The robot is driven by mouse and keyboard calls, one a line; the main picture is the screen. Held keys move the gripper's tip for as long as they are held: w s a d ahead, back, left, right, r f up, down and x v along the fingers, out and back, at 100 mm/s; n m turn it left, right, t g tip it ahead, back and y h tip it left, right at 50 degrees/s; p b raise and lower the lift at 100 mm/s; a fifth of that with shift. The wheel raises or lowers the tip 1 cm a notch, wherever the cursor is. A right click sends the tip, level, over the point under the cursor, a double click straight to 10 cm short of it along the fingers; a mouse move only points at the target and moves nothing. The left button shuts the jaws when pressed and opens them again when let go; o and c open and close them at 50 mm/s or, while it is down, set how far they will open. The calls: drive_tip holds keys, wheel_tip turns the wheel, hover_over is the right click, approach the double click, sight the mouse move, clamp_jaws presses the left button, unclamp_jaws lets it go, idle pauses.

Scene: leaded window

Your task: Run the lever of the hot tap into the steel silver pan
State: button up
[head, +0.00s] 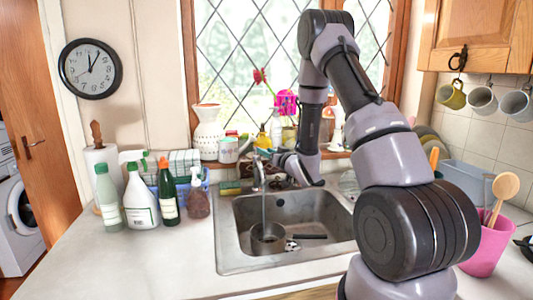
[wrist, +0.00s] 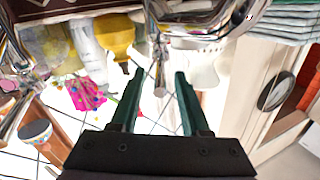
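The chrome tap (head: 259,178) stands at the sink's back edge, left of my gripper (head: 276,156), which is small and partly hidden in the head view. In the wrist view, a chrome lever with a round end (wrist: 160,76) lies between the two green fingers of my gripper (wrist: 158,76). The fingers are apart, with a gap on each side of the lever. The steel pan (head: 269,249) sits in the sink basin below the tap. A thin pale vertical streak, looking like running water, drops from the spout into the pan.
The steel sink (head: 228,250) also holds a dark-handled item (head: 310,236). Several bottles (head: 141,200) stand to the left. A white vase (head: 207,133) and flowers (head: 286,102) stand by the window. A pink utensil pot (head: 484,243) is at the right. The front left counter is clear.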

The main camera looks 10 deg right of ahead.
drive_tip(key=v, duration=1)
drive_tip(key=shift+s, duration=0.4)
drive_tip(key=shift+d, duration=0.15)
idle(0.8)
clamp_jaws()
drive_tip(key=w+d+f+m+g+y, duration=0.15)
drive_tip(key=d+m+y, duration=0.25)
drive_tip(key=d+m, duration=0.8)
drive_tip(key=w+a+m, duration=0.3)
drive_tip(key=w+a, duration=0.4)
drive_tip(key=a, duration=0.5)
drive_tip(key=shift+w+a+r, duration=0.25)
drive_tip(key=shift+w+r, duration=0.1)
drive_tip(key=shift+r, duration=0.15)
